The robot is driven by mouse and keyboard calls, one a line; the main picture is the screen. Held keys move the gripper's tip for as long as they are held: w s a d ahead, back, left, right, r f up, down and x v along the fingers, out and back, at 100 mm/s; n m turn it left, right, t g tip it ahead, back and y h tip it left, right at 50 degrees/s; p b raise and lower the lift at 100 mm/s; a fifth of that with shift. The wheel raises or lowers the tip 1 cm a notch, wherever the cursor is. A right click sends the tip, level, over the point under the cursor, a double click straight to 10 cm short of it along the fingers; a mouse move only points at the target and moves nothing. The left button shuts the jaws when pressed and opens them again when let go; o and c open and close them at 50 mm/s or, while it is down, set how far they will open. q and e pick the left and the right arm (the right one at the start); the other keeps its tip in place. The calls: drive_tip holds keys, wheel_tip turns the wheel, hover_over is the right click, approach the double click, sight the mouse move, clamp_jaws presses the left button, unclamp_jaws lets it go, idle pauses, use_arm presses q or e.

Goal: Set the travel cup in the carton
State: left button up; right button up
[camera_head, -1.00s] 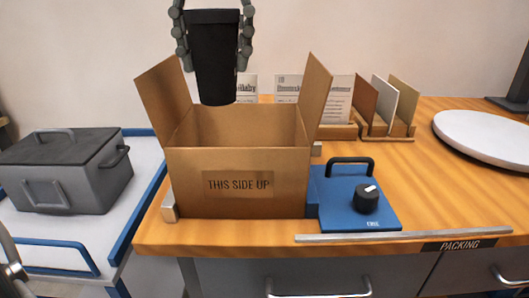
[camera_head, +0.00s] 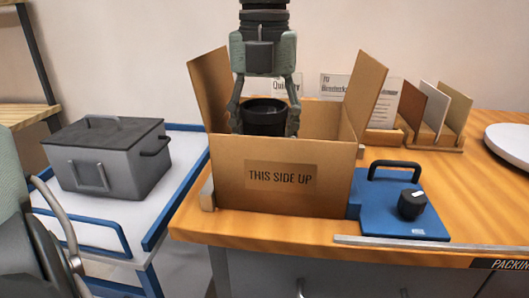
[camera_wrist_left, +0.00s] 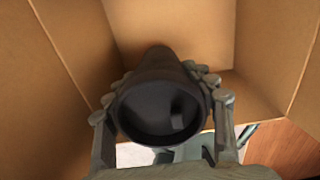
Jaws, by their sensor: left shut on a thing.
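The black travel cup (camera_head: 264,118) is upright between the fingers of my left gripper (camera_head: 265,108), which is shut on it. In the head view its rim shows above the carton's front wall and its lower part is hidden behind that wall. The brown carton (camera_head: 240,190), marked THIS SIDE UP, stands open on the bench with side flaps raised. The left wrist view looks down on the cup's open mouth (camera_wrist_left: 160,105), with carton walls (camera_wrist_left: 195,30) around it. I cannot tell whether the cup touches the carton floor. My right gripper is not in view.
A blue device (camera_head: 405,215) with a black knob and handle sits close to the carton's right. Upright boards (camera_head: 435,110) stand in a rack behind it. A grey lidded box (camera_head: 110,160) rests on a blue-railed cart (camera_head: 120,240) at left.

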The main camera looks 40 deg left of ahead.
sight(264, 105)
use_arm(q)
drive_tip(key=shift+f, duration=1.4)
drive_tip(key=shift+f, duration=0.1)
drive_tip(key=o, duration=0.5)
drive_tip(key=shift+o, duration=1.4)
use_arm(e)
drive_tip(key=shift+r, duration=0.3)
use_arm(q)
wheel_tip(264, 105, up, 12)
drive_tip(key=shift+f, duration=0.1)
drive_tip(key=shift+r, duration=0.2)
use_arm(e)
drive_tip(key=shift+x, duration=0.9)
